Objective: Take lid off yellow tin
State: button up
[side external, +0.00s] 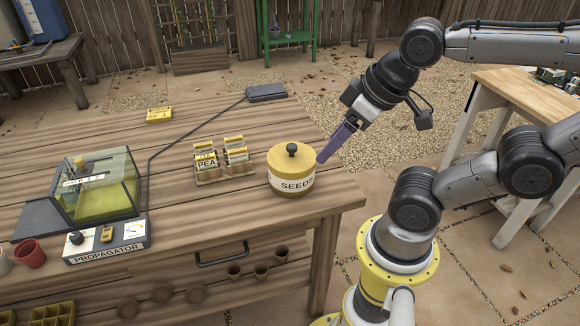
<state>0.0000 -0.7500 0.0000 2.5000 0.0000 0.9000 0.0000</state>
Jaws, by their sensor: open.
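The yellow tin (291,184) stands upright near the right end of the wooden bench, with a white band reading "SEED". Its yellow lid (285,163) sits on top and has a dark round knob (292,149) in the middle. My gripper (324,158) is just right of the tin, tilted down to the left, with its purple fingers close to the lid's right edge. It is open and holds nothing that I can see. I cannot tell whether a fingertip touches the tin.
Seed packets (220,156) in a wooden rack stand left of the tin. A propagator (95,188) with its control box (106,240) is at the left. A yellow box (159,115) and a dark box (266,92) with a cable lie behind. Bare bench (225,205) lies in front of the rack.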

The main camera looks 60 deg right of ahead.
jog(key=w+d+r+n+g+h, duration=0.1)
jog(key=w+d+r+n, duration=0.3)
jog(key=n, duration=0.8)
jog(key=n+g, duration=0.5)
jog(key=n, duration=0.1)
send_over(292, 146)
jog(key=a, duration=0.1)
jog(key=shift+h, duration=0.4)
notch_tip(292, 146, down, 15)
jog(key=shift+r, duration=0.1)
jog(key=shift+d+f, duration=0.2)
jog(key=shift+f, duration=0.7)
jog(key=shift+d+f, duration=0.2)
jog(key=shift+f, duration=0.75)
jog(key=shift+d+f, duration=0.2)
jog(key=shift+f, duration=0.7)
jog(key=shift+c, duration=0.3)
